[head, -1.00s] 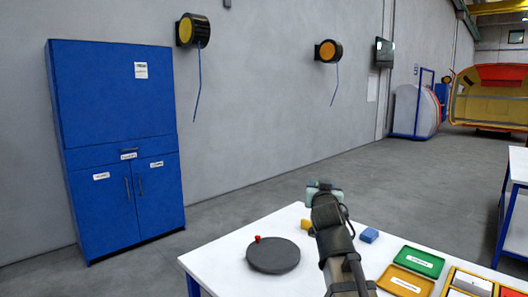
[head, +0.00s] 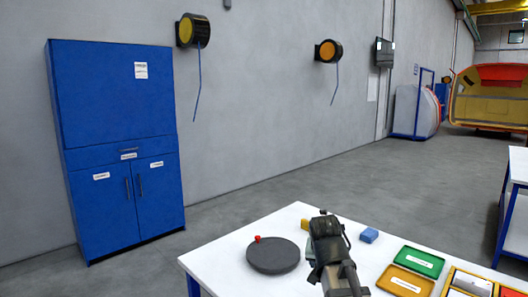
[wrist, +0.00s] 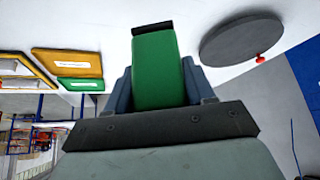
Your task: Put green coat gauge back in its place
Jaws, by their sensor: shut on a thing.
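The green coat gauge (wrist: 156,68) is a green block with a black end, gripped in the wrist view. My gripper (wrist: 157,88) is shut on it, with a blue-grey finger on each side. In the head view my gripper (head: 325,226) is over the white table, between a yellow block and a blue block, and hides nearly all of the gauge. A green tray (head: 404,254) with a white label lies at the right of the table. It also shows in the wrist view (wrist: 62,84). I cannot tell the gauge's height above the table.
A yellow tray (head: 389,276) adjoins the green one, with a divided box (head: 452,291) to the right. A yellow block (head: 305,225), a blue block (head: 369,235) and a dark round plate (head: 272,257) with a red knob stand on the table (head: 225,255). A blue cabinet (head: 115,140) stands behind left.

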